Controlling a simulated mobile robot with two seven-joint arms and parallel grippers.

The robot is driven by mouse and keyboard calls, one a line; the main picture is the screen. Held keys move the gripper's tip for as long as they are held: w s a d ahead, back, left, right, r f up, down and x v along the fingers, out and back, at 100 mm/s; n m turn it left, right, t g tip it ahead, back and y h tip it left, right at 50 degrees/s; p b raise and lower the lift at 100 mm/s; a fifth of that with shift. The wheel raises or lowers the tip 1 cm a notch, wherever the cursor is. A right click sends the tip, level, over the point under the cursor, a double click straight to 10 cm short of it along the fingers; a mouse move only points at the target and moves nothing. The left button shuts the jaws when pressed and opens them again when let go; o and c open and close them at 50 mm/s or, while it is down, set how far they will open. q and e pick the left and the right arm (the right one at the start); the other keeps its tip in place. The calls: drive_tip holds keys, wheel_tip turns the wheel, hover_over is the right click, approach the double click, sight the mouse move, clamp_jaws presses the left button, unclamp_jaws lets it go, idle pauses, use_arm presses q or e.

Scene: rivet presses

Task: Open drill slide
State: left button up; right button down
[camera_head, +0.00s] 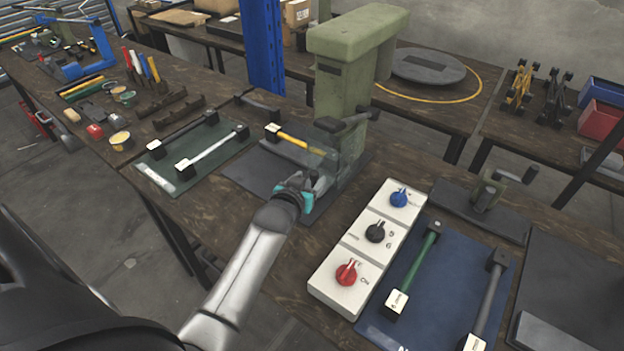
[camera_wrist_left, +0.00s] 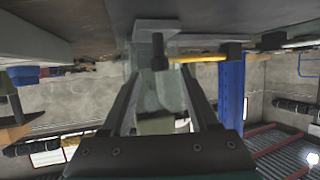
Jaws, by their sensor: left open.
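A green press-like machine (camera_head: 340,100) stands on a dark plate near the middle of the bench. A pale, see-through panel lies close to the handle's right end. Which part is the drill slide is not clear. My left gripper (camera_head: 308,188) is low in front of the machine, apart from the yellow handle. In the left wrist view its fingers (camera_wrist_left: 160,85) are spread, with nothing held between them. My right gripper is out of view.
A white control box (camera_head: 368,248) with blue, black and red knobs stands right of my left arm. A green mat (camera_head: 160,182) with two handles lies left. A blue post (camera_head: 262,45) rises behind.

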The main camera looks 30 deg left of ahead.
use_arm(q)
drive_tip(key=shift+b+x, duration=0.35)
drive_tip(key=shift+x, duration=1.05)
drive_tip(key=shift+c, duration=0.4)
clamp_jaws()
